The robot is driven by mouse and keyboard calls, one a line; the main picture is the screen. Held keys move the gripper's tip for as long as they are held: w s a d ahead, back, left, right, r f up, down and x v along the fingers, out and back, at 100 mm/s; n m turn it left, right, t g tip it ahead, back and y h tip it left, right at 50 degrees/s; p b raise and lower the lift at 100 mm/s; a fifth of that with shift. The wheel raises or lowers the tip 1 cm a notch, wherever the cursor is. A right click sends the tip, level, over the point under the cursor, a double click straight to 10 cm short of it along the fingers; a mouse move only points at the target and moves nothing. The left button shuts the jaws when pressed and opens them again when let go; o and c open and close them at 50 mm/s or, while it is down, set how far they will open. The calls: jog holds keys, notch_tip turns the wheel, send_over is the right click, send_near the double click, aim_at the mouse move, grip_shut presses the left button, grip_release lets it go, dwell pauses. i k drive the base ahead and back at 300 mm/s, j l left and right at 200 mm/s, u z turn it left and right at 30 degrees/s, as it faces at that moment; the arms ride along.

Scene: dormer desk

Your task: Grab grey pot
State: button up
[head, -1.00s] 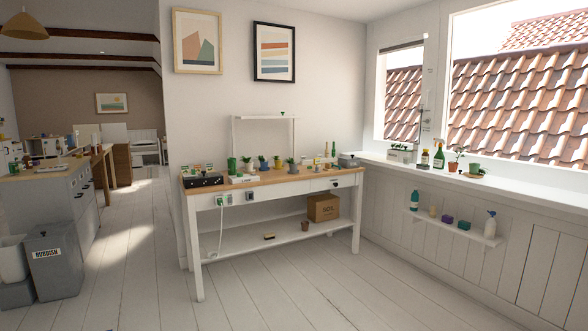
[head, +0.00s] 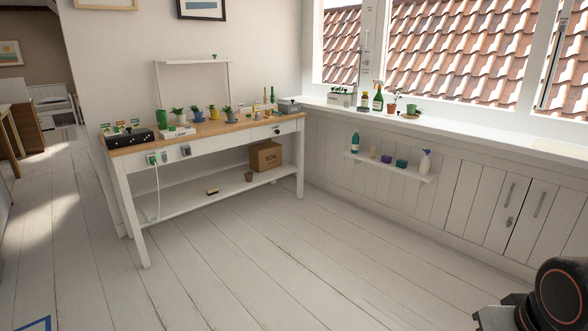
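The grey pot (head: 231,117) with a small green plant stands upright on the wooden top of the desk (head: 150,142), at the right end of a row of small potted plants. A yellow pot (head: 213,114) and a blue pot (head: 198,116) stand to its left. The desk is some distance away across the floor. A dark part of my arm shows at the lower right corner, far from the pot. My gripper's fingers are not in view.
A black box (head: 129,137) sits at the desk's left end, and a grey container (head: 288,106) at its right end. A cardboard box (head: 266,156) is on the lower shelf. A window sill and small wall shelf (head: 390,168) run along the right. The floor between is clear.

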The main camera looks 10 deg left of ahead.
aim_at(230, 115)
jog(key=i+j+u, duration=0.35)
jog(key=i, duration=0.2)
jog(key=i+j+u, duration=0.15)
jog(key=i+u, duration=0.15)
jog(key=i, duration=0.25)
jog(key=i+u, duration=0.35)
jog(key=i, duration=0.25)
jog(key=i+z, duration=0.1)
jog(key=i, duration=0.45)
jog(key=i+j+z, duration=0.15)
jog(key=i, duration=0.4)
jog(key=i+j+z, duration=0.1)
jog(key=i, duration=0.5)
jog(key=j, duration=0.1)
